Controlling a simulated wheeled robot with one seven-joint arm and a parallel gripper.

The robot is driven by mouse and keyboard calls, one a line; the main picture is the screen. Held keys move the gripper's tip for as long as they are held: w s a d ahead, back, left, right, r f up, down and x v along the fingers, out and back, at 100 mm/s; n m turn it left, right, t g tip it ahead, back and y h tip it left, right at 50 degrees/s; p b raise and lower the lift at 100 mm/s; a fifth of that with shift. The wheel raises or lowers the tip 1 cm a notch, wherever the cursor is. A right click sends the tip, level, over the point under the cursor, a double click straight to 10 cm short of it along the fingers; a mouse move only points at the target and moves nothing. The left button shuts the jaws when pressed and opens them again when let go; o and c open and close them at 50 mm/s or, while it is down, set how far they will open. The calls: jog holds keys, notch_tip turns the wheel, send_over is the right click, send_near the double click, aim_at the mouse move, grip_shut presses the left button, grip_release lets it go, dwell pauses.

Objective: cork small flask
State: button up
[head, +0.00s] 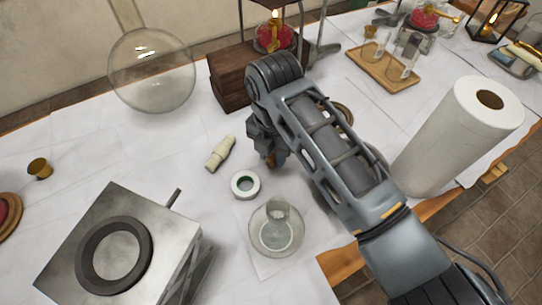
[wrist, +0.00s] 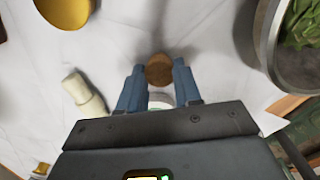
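In the head view my gripper (head: 268,157) points down at the middle of the table, partly hidden by my arm. A brown round cork (head: 271,160) shows at its fingertips. In the wrist view the cork (wrist: 159,70) sits between the two fingertips of my gripper (wrist: 159,75), which appear to touch it on both sides. Whether it is clear of the table I cannot tell. A small clear glass flask (head: 276,238) with a short neck stands near the front of the table, below my gripper in the head view. A large round glass vessel (head: 150,72) stands at back left.
A white-and-green ring (head: 245,185) and a cream bottle-shaped piece (head: 220,153) lie near my gripper. A metal hotplate-like box (head: 112,255) is at front left. A paper roll (head: 460,130) stands right. A pot of green leaves (wrist: 262,35) shows right in the wrist view.

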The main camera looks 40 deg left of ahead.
aim_at(273, 157)
jog(key=shift+r, duration=0.1)
jog(key=shift+r+p, duration=1.65)
jog(key=shift+r, duration=0.1)
